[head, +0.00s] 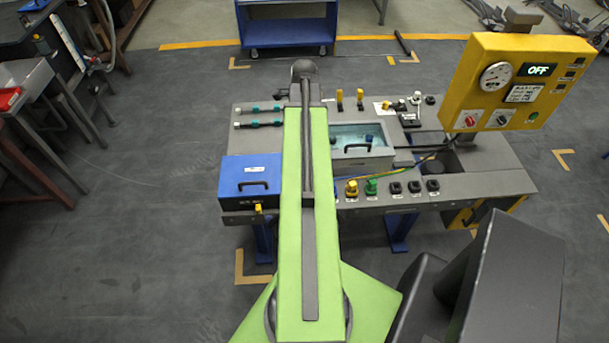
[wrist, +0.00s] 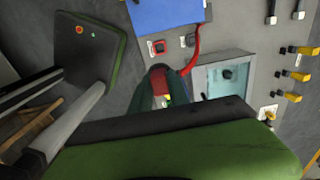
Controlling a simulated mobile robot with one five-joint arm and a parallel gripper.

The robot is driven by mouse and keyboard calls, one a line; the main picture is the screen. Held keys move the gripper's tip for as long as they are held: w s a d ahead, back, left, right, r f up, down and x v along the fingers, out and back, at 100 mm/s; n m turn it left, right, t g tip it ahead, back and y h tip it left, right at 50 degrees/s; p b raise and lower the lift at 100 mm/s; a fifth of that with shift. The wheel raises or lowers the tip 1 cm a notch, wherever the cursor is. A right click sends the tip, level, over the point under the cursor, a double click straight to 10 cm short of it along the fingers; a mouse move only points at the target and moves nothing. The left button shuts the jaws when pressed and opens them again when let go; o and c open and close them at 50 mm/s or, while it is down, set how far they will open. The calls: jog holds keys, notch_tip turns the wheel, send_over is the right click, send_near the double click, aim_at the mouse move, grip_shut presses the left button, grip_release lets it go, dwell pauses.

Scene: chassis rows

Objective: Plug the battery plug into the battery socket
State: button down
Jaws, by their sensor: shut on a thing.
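In the wrist view, my gripper (wrist: 165,88) is shut on a red plug (wrist: 178,88), which sits between the dark fingers. A red cable (wrist: 196,62) curves from near the plug up along the right side of the blue box. A red-rimmed socket (wrist: 157,47) lies just beyond the fingertips, by the edge of the blue box (wrist: 165,14). The plug is apart from this socket in the picture; the height gap cannot be told. In the head view, my green arm hides the gripper and plug; the blue box (head: 250,180) shows left of the arm.
A grey socket (wrist: 188,40) is right of the red-rimmed one. A clear-lidded bay (head: 362,140) lies right of my arm. Several yellow, green and black connectors (head: 371,187) line the bench front. A yellow panel (head: 515,85) reading OFF stands at the right.

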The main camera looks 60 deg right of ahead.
notch_tip(320, 180, down, 26)
jog(key=b, duration=2.4)
jog(key=shift+r, duration=0.1)
jog(key=shift+s+f+b, duration=0.1)
jog(key=shift+f+b, duration=1.25)
jog(key=shift+b, duration=0.1)
jog(key=c, duration=1.2)
grip_release()
jog(key=shift+o, duration=0.2)
jog(key=shift+r, duration=0.15)
notch_tip(320, 180, up, 17)
jog(key=p, duration=1.7)
jog(key=shift+r, duration=0.1)
